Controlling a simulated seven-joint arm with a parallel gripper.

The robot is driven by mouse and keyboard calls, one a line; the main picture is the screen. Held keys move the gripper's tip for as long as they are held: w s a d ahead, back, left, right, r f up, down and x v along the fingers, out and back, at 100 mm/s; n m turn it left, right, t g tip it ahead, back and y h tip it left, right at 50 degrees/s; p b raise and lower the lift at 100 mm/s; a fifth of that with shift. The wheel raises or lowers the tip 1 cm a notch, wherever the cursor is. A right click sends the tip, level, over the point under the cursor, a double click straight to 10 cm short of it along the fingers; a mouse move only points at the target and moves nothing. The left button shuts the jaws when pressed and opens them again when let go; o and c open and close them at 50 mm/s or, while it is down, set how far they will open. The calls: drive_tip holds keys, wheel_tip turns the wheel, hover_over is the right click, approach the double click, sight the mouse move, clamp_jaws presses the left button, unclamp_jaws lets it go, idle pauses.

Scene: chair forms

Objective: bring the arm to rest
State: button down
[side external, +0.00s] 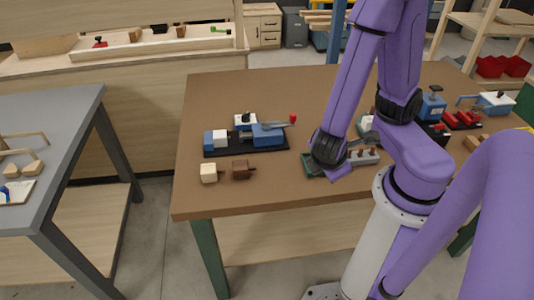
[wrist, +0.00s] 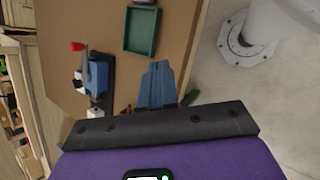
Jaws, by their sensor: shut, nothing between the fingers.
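My gripper (wrist: 157,66) shows in the wrist view as two blue-grey fingers lying together, with nothing between them. They point up the picture over the brown tabletop, beside a green tray (wrist: 141,31). In the side external view my purple arm reaches down over the brown table (side external: 225,110), with the wrist low near the green tray (side external: 313,170). The fingers cannot be made out clearly there. How far the fingertips are above the table is hard to tell.
A blue vise-like fixture with a red knob (side external: 268,134) stands left of my wrist; it also shows in the wrist view (wrist: 97,75). Two small blocks, pale (side external: 208,172) and dark brown (side external: 240,170), lie near the front edge. Tools crowd the right; the back left is clear.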

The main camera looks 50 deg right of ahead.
drive_tip(key=s+a+r+g+y, duration=0.1)
drive_tip(key=s+a+r+y, duration=0.1)
drive_tip(key=r+y, duration=0.5)
wheel_tip(320, 180, up, 3)
drive_tip(key=shift+a+r+g, duration=0.1)
drive_tip(key=shift+a+g, duration=0.2)
drive_tip(key=shift+a, duration=0.25)
idle(0.3)
